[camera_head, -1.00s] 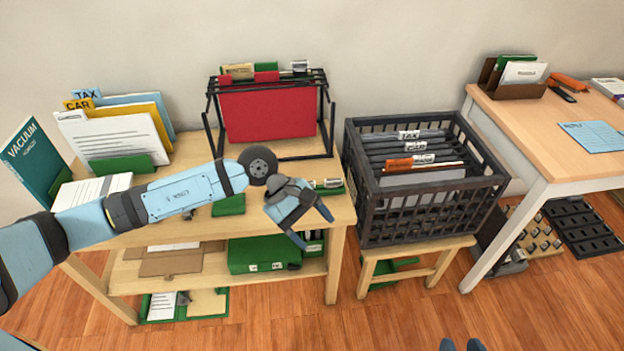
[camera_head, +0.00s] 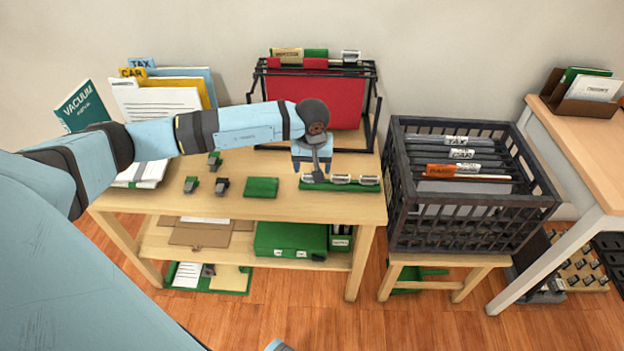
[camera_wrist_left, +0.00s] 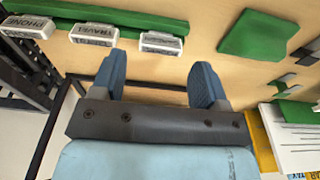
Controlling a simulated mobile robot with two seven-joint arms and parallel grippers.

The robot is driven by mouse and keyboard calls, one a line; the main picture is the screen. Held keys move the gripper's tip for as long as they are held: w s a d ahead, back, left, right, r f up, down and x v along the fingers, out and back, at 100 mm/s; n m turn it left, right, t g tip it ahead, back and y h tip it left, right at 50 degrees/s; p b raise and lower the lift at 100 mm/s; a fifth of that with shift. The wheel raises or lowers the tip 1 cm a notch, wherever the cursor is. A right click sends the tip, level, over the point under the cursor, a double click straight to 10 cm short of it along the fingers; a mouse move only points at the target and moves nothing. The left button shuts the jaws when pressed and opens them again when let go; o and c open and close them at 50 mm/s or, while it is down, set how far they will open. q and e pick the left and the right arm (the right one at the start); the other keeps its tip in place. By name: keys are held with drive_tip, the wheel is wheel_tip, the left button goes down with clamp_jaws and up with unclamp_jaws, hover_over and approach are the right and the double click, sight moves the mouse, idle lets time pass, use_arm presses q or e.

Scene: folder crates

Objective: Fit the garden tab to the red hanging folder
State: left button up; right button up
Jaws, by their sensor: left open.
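The red hanging folder (camera_head: 315,97) hangs in a black wire frame (camera_head: 375,110) at the back of the wooden table. Tabs stand in a row on a green strip (camera_head: 350,187) near the table's front right. In the left wrist view they read PHONE (camera_wrist_left: 26,28), TRAVEL (camera_wrist_left: 93,35) and, less clearly, GARDEN (camera_wrist_left: 161,42). My left gripper (camera_head: 313,172) is over the strip's left end and partly hides that tab. In the wrist view its open, empty fingers (camera_wrist_left: 160,78) point toward the garden tab, which lies just beyond them. My right gripper is not in view.
Small dark clips (camera_head: 222,186) and a green block (camera_head: 261,187) lie left of the strip. A black crate (camera_head: 470,222) of folders stands right of the table. Papers and folders (camera_head: 165,100) stand at the back left.

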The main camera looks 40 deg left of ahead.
sight(312, 180)
use_arm(q)
drive_tip(key=shift+f, duration=0.3)
drive_tip(key=shift+w+a+f+b, duration=0.15)
drive_tip(key=shift+f+b, duration=0.1)
drive_tip(key=shift+f, duration=0.3)
drive_tip(key=shift+w+a+f+b, duration=0.1)
drive_tip(key=shift+f+b, duration=0.15)
drive_tip(key=shift+f, duration=0.3)
drive_tip(key=shift+w+a+f, duration=0.1)
drive_tip(key=shift+f, duration=0.5)
drive_tip(key=shift+w+a+f, duration=0.1)
drive_tip(key=shift+f, duration=0.5)
drive_tip(key=c, duration=0.7)
drive_tip(key=shift+r, duration=0.1)
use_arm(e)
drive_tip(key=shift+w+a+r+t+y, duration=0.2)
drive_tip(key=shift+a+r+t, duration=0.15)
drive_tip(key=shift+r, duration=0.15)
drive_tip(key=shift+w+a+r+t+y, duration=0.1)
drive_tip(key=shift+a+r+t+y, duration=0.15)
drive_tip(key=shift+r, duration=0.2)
use_arm(q)
drive_tip(key=shift+r, duration=0.1)
